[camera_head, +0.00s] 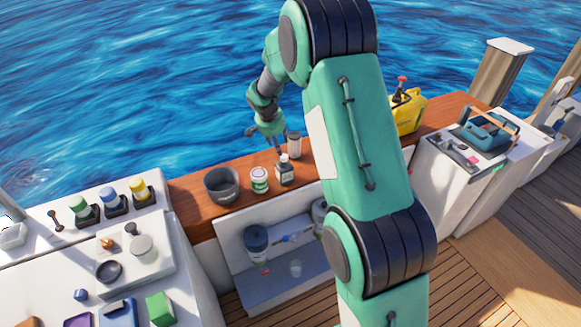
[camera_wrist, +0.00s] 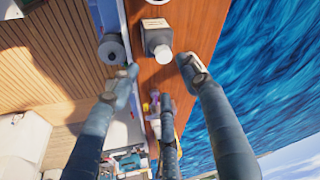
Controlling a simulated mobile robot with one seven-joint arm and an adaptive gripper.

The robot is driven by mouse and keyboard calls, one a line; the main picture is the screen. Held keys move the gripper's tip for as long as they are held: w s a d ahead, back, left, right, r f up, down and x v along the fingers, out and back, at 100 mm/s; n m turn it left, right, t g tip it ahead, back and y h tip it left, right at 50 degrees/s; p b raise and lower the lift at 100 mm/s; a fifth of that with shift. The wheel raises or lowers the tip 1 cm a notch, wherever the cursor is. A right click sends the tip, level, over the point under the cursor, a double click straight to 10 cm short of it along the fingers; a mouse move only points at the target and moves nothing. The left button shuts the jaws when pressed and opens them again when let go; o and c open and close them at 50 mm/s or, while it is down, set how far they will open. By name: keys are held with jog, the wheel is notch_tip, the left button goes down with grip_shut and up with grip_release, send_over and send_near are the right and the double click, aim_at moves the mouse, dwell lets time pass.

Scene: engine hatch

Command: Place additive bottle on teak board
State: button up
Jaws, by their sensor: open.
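A small dark grey square bottle with a white cap, which looks like the additive bottle (camera_head: 284,172), stands upright on the reddish-brown teak board (camera_head: 192,207). In the wrist view the bottle (camera_wrist: 156,36) is at the top centre, its white cap toward my gripper, with the board (camera_wrist: 205,25) beneath it. My gripper (camera_head: 270,146) is above and just behind the bottle in the head view. Its fingers (camera_wrist: 158,72) are spread open and empty in the wrist view, and the bottle lies just beyond the fingertips. I see no contact.
A grey pot (camera_head: 222,186), a white-and-green can (camera_head: 259,180) and a pale cylinder (camera_head: 294,144) stand close to the bottle on the board. A yellow jug (camera_head: 408,112) stands farther right. An open compartment with a dark canister (camera_head: 255,242) lies below. Water is behind.

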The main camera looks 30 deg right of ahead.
jog(key=s+a+r+n+t+y, duration=0.15)
jog(key=s+a+r, duration=0.25)
jog(key=s+r, duration=0.7)
jog(key=s+a+r+n+h, duration=0.1)
jog(key=s+a+r+n, duration=0.25)
jog(key=s+r, duration=0.8)
jog(key=s+a+r+n, duration=0.1)
jog(key=s+a+r, duration=0.1)
jog(key=s, duration=0.7)
jog(key=s+a+r+n+t+y, duration=0.1)
jog(key=s+a+n, duration=0.1)
jog(key=s, duration=0.7)
jog(key=s+a+r+n+y, duration=0.1)
jog(key=s+a, duration=0.3)
jog(key=s, duration=0.5)
jog(key=shift+s+a+r+n, duration=0.2)
jog(key=shift+s+r+n, duration=0.15)
jog(key=shift+r, duration=0.45)
